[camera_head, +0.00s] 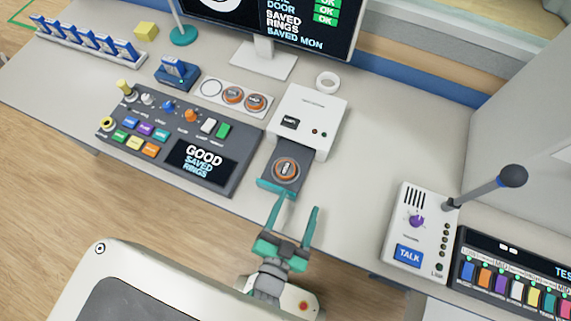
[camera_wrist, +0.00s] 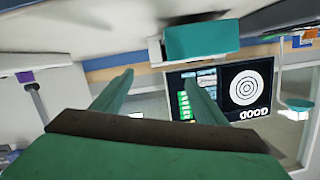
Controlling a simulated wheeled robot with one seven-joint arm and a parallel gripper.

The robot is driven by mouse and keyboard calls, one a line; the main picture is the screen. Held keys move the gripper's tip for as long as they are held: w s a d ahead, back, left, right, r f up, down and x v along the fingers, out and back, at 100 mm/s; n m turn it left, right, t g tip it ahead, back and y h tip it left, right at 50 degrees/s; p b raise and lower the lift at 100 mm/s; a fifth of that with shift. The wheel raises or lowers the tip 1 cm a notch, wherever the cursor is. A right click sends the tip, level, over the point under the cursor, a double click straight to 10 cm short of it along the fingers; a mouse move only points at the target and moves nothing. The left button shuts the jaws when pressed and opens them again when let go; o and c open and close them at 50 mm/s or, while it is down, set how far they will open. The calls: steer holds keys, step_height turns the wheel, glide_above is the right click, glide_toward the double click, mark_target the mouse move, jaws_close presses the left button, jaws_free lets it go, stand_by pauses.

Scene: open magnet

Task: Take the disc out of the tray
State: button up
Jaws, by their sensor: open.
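The disc (camera_head: 286,169) is orange and dark with a pale centre mark. It lies flat in the dark tray (camera_head: 267,178), which sticks out from the front of a white box-shaped drive (camera_head: 310,112). The tray has a teal front lip, which shows large near the top of the wrist view (camera_wrist: 203,40). My gripper (camera_head: 299,205) is open and empty, just in front of the tray at the desk's front edge. Its left finger appears close to the lip; I cannot tell if they touch. In the wrist view my two fingers (camera_wrist: 160,80) are apart, and the disc is hidden.
Left of the drive is a control panel (camera_head: 180,140) reading "GOOD SAVED RINGS". A white holder (camera_head: 212,89) behind it carries two similar discs and an empty ring spot. A monitor (camera_head: 262,60) stands behind. A talk box (camera_head: 411,252) with microphone stands right; desk between is clear.

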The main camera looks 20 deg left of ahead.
steer(key=w+a+r+y, duration=0.1)
steer(key=w+a, duration=0.2)
steer(key=w+a+r+y, duration=0.1)
steer(key=w+a+r, duration=0.1)
steer(key=w+a, duration=0.1)
steer(key=w+a+r+m+y, duration=0.1)
steer(key=w+a, duration=0.2)
steer(key=w, duration=0.1)
steer(key=shift+a+r+t+y, duration=0.15)
steer(key=shift+t+y, duration=0.15)
steer(key=w+a+r+n+y, duration=0.2)
steer(key=w+a+r+y, duration=0.3)
steer(key=w+a+r, duration=0.3)
steer(key=a+r+n+g+y, duration=0.6)
steer(key=a+r+n, duration=0.15)
steer(key=a, duration=0.35)
steer(key=n+g+h, duration=0.9)
steer(key=g+h, duration=0.1)
steer(key=h, duration=0.5)
glide_above(285, 169)
step_height(285, 169, down, 13)
steer(key=f, duration=0.5)
steer(key=shift+w+d, duration=0.2)
steer(key=shift+w, duration=0.2)
steer(key=f, duration=0.5)
steer(key=shift+s+a, duration=0.25)
steer(key=shift+s, duration=0.05)
